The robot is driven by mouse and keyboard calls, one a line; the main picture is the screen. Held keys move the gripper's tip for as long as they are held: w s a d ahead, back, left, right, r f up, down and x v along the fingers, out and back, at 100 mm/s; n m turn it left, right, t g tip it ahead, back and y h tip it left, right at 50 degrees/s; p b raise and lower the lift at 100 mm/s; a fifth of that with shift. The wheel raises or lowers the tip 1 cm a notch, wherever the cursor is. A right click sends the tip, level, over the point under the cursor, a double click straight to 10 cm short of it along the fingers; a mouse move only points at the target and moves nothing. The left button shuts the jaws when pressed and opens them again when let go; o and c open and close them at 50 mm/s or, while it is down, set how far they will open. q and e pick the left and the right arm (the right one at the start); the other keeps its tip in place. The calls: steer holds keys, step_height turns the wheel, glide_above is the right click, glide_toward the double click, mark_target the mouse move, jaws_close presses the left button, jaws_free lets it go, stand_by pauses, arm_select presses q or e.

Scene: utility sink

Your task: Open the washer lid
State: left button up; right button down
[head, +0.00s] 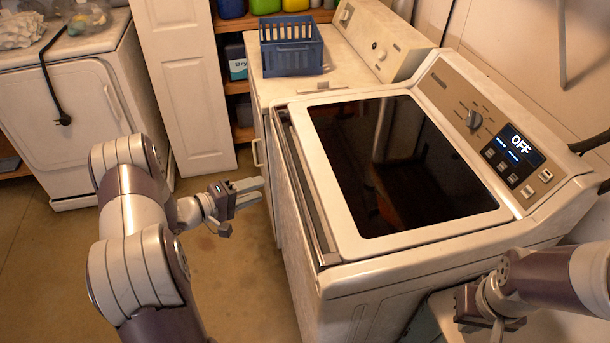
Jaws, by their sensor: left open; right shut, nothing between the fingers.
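The washer (345,285) stands in the middle right. Its lid (395,165) is down and shut, with a dark glass panel in a white frame. A metal handle bar (305,190) runs along the lid's left edge. The control panel (490,130) behind it has a knob and a display reading OFF. My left gripper (250,192) is open and empty, left of the washer's side and apart from the handle bar. My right gripper (490,318) is low at the bottom right, beside the washer's near right side; its fingertips are hard to see.
A second white machine (345,75) adjoins the washer at the back, with a blue basket (290,48) on top. A white cabinet door (185,80) and shelves with bottles stand behind. Another white appliance (60,120) is at the far left. The floor (240,270) between is clear.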

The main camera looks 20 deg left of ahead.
mark_target(294, 173)
arm_select(q)
steer(key=shift+n, duration=0.3)
steer(key=p+x, duration=0.1)
steer(key=x, duration=1)
steer(key=shift+w+d, duration=0.1)
steer(key=shift+w, duration=0.3)
steer(key=shift+w+d+f+p, duration=0.1)
steer(key=shift+w+d+p, duration=0.2)
steer(key=shift+w, duration=0.1)
